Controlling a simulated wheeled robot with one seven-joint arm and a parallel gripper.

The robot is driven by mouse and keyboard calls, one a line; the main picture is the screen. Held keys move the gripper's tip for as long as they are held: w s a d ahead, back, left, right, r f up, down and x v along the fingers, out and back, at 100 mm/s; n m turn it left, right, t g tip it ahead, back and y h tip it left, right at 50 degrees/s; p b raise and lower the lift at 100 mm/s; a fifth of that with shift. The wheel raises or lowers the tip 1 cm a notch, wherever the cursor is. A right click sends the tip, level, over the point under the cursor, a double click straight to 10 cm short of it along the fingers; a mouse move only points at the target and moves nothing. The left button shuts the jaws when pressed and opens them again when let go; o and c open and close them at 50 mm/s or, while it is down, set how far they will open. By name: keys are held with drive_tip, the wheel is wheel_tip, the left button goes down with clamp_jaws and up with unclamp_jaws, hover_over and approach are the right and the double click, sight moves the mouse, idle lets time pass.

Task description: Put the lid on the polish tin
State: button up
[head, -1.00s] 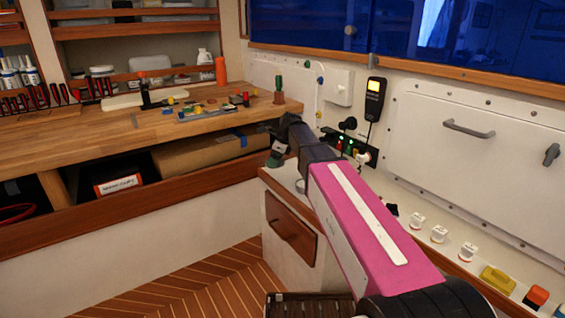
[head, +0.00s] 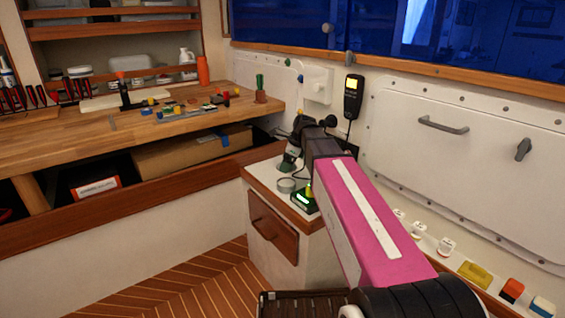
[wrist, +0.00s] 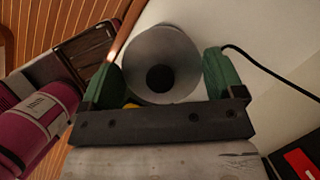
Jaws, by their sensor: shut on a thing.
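In the wrist view a round grey lid (wrist: 160,50) with a dark round centre sits between the green pads of my gripper (wrist: 160,82), which is shut on it. In the head view my gripper (head: 288,162) is above the white-topped cabinet, near its back left, and the lid is too small to make out clearly. A small round grey tin (head: 286,186) stands on the cabinet top just below my gripper. The tin cannot be made out in the wrist view, where the lid and gripper cover much of the middle.
A green device (head: 304,201) with a yellow part stands right of the tin, close to my arm. A wooden bench (head: 150,130) with tools and small parts is at left. A handset (head: 353,96) hangs on the wall. A drawer (head: 272,226) is in the cabinet front.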

drive_tip(key=shift+f, duration=0.15)
hover_over(283, 183)
drive_tip(key=d, duration=0.1)
drive_tip(key=shift+s+d+f, duration=0.1)
drive_tip(key=shift+s+f, duration=0.05)
drive_tip(key=shift+f, duration=1.1)
drive_tip(key=shift+s+d+f, duration=0.1)
drive_tip(key=shift+f, duration=1.1)
drive_tip(key=shift+f, duration=0.8)
idle(0.7)
drive_tip(key=o, duration=0.7)
drive_tip(key=v, duration=1)
drive_tip(key=shift+d+r, duration=0.15)
drive_tip(key=shift+r, duration=0.2)
